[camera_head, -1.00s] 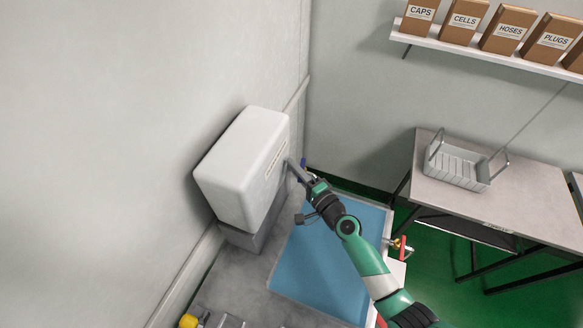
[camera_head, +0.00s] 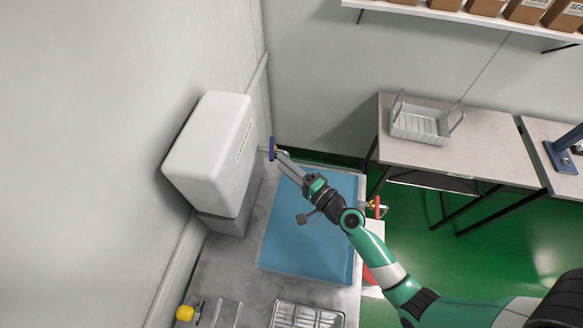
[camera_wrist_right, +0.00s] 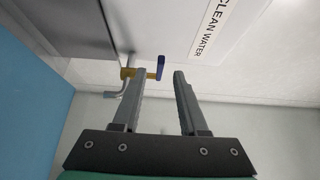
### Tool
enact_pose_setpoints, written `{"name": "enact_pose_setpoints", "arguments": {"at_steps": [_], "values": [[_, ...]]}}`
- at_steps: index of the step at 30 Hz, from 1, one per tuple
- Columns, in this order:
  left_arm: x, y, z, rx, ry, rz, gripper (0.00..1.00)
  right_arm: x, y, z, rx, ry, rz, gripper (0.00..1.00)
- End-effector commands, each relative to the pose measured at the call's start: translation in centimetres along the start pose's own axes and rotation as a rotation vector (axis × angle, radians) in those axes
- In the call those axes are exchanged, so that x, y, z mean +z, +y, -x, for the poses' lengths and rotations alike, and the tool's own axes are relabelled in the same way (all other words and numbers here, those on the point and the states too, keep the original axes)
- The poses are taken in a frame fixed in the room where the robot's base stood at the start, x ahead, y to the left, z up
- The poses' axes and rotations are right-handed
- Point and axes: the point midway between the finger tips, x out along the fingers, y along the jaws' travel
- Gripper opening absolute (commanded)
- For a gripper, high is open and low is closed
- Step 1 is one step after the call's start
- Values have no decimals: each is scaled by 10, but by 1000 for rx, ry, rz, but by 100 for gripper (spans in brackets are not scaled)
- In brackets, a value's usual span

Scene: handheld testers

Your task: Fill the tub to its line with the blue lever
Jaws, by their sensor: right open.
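The blue lever (camera_head: 272,148) sits upright on a tap at the right side of a white water tank (camera_head: 208,150). In the right wrist view the lever (camera_wrist_right: 161,68) is just beyond the fingertips, beside a brass tap body (camera_wrist_right: 127,73) with a grey bent spout. My right gripper (camera_head: 281,157) is open and empty, its tips close to the lever; in its wrist view the fingers (camera_wrist_right: 159,77) stand apart around the lever's line. Whether they touch it I cannot tell. I cannot make out a tub with a line. My left gripper is out of view.
A blue flat surface (camera_head: 305,240) lies on the grey counter under my right arm. A red-handled tap (camera_head: 376,207) is at the counter's right edge. A wire basket (camera_head: 419,125) stands on a table behind. A yellow knob (camera_head: 185,313) and metal tray (camera_head: 307,316) are in front.

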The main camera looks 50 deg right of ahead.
Motion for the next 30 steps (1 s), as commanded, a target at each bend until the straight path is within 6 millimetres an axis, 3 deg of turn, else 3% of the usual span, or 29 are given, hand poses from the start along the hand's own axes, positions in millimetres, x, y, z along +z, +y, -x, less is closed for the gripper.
{"name": "enact_pose_setpoints", "arguments": {"at_steps": [3,6,14,18,21,23,26,30], "values": [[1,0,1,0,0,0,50,-1,2,20,1,1,0,42],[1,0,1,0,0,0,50,0,1,28,0,0,1,42],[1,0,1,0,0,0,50,0,0,30,-1,-1,1,42],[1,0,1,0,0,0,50,4,1,30,4,-17,56,17],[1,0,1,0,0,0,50,24,6,32,6,-108,121,0],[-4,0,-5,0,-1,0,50,32,9,43,7,-167,137,0],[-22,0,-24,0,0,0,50,16,-1,72,-13,-170,103,0],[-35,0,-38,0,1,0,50,-26,-4,105,-12,-49,2,0]]}}
